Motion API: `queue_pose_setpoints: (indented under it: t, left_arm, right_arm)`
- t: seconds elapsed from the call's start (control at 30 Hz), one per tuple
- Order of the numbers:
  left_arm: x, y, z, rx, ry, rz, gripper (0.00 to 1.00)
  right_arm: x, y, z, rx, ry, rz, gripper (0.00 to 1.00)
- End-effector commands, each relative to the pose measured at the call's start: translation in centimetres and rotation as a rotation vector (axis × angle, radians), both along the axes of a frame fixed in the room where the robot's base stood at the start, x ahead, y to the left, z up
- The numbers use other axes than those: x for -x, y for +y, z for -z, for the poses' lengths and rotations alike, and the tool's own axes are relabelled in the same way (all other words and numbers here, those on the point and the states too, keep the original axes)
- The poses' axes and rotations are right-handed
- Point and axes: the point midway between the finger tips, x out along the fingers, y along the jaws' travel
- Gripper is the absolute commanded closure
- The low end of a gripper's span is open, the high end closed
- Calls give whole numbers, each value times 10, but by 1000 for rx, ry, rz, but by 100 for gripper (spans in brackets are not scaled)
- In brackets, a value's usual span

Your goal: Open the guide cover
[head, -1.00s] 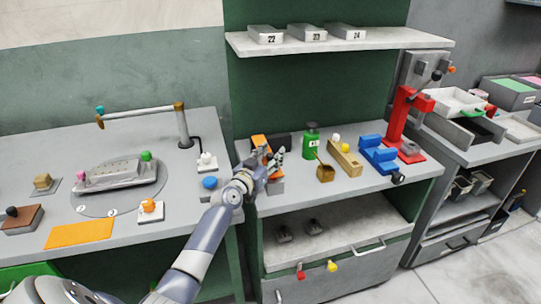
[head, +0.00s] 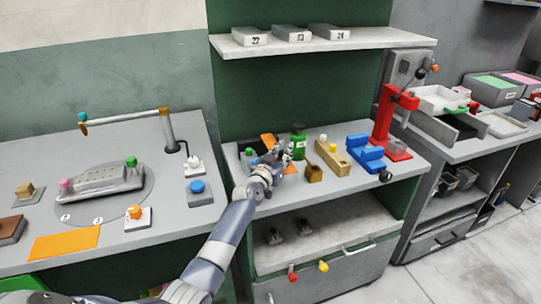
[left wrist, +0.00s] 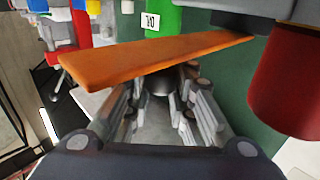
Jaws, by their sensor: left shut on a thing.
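The guide cover appears to be the orange plate (head: 268,140) on the middle bench, partly hidden in the head view by my left gripper (head: 276,160). In the left wrist view the orange plate (left wrist: 150,60) lies tilted across the fingers' far ends. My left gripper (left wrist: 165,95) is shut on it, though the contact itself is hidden. A dark block (head: 246,145) and a small green knob (head: 250,152) show left of the plate. My right gripper is in neither view.
A green container (head: 299,146), a wooden block with a yellow knob (head: 332,158), a blue fixture (head: 365,153) and a red press (head: 388,120) stand to the right. A red cylinder (left wrist: 297,80) is close on the right in the wrist view. A shelf (head: 320,45) hangs above.

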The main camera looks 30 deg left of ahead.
Motion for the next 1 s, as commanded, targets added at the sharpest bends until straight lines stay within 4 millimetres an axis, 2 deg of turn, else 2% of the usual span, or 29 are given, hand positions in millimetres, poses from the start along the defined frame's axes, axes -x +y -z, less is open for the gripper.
queue_pose_setpoints:
  t: [0.03,0.3,0.33,0.4,0.43,0.8,1.0]
  left_arm:
    - [-2,-6,4,3,7,8,100]
    - [-1,-8,5,4,10,10,100]
    - [-1,-8,5,4,10,11,76]
    - [-1,-8,5,4,11,10,60]
    - [-1,-7,5,4,10,10,57]
    - [0,-5,3,1,6,6,57]
    - [16,-7,4,2,6,7,57]
  right_arm:
    - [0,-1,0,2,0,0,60]
    - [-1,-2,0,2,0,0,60]
    - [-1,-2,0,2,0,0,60]
    - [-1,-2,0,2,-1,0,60]
    - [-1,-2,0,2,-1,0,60]
    - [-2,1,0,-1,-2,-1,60]
    - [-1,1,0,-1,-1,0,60]
